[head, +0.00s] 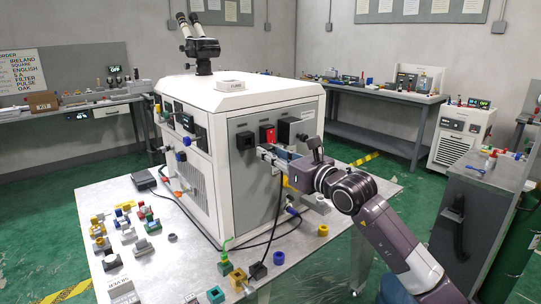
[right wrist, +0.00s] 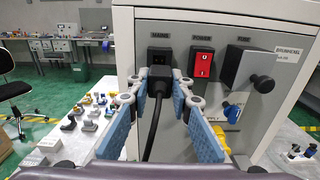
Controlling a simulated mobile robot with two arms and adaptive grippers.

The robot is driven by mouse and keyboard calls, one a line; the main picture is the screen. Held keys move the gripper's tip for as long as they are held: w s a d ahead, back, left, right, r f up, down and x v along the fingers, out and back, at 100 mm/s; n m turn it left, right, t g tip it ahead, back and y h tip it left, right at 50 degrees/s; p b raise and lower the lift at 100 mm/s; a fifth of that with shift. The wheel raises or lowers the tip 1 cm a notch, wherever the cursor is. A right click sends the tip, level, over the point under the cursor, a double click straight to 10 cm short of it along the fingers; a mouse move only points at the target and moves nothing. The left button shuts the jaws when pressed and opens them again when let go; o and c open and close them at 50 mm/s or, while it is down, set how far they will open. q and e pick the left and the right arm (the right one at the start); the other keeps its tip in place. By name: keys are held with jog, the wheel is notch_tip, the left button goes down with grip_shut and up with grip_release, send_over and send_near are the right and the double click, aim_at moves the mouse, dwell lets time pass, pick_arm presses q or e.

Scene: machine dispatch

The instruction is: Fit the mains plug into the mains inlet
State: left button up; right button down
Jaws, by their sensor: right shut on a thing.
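The mains inlet (head: 245,140) is a black block at the left of the machine's grey side panel. In the right wrist view the inlet (right wrist: 160,54) sits under the MAINS label. My right gripper (head: 266,151) is in front of the panel, and its blue-padded fingers (right wrist: 164,86) are shut on the black mains plug (right wrist: 158,75). The plug lines up just below the inlet's face in the wrist view. Black on black, I cannot tell whether they touch. Its black cable (right wrist: 152,128) hangs down between the fingers. My left gripper is not in view.
The red power switch (right wrist: 202,64) and black fuse box (right wrist: 249,69) are right of the inlet. Coloured connectors (head: 123,222) and a black adapter (head: 143,179) lie on the table (head: 190,255). Cables cross the table's front.

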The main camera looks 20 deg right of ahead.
jog(key=shift+f+b, duration=0.1)
jog(key=shift+b, duration=0.3)
jog(key=shift+w+a, duration=0.1)
jog(key=shift+w, duration=0.05)
jog(key=shift+x, duration=2.15)
jog(key=shift+x, duration=0.85)
jog(key=c, duration=1.7)
grip_release()
jog(key=shift+w, duration=0.15)
jog(key=shift+o, duration=0.2)
